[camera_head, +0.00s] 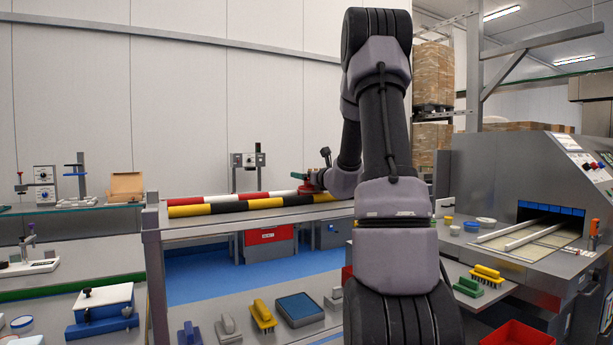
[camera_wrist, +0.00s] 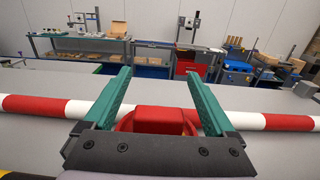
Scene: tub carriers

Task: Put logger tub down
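A red, round-bodied thing with a raised red block on top (camera_wrist: 160,120), apparently the logger tub, sits between the fingers of my gripper (camera_wrist: 160,80) in the wrist view. The two green fingers stand wide apart on either side of it. I cannot tell whether they press on its sides. The dark palm hides its near part and its underside. In the head view my gripper (camera_head: 308,183) is at the far end of the arm, over the striped bars, with a little red showing there. Whether the tub rests on the surface is hidden.
A red-and-white bar (camera_head: 235,197) and a yellow-and-black bar (camera_head: 240,206) lie along the grey bench (camera_head: 200,228). In the wrist view, grey surface (camera_wrist: 265,95) beyond the red-and-white bar is clear. The near table holds brushes and a blue-topped block (camera_head: 299,308).

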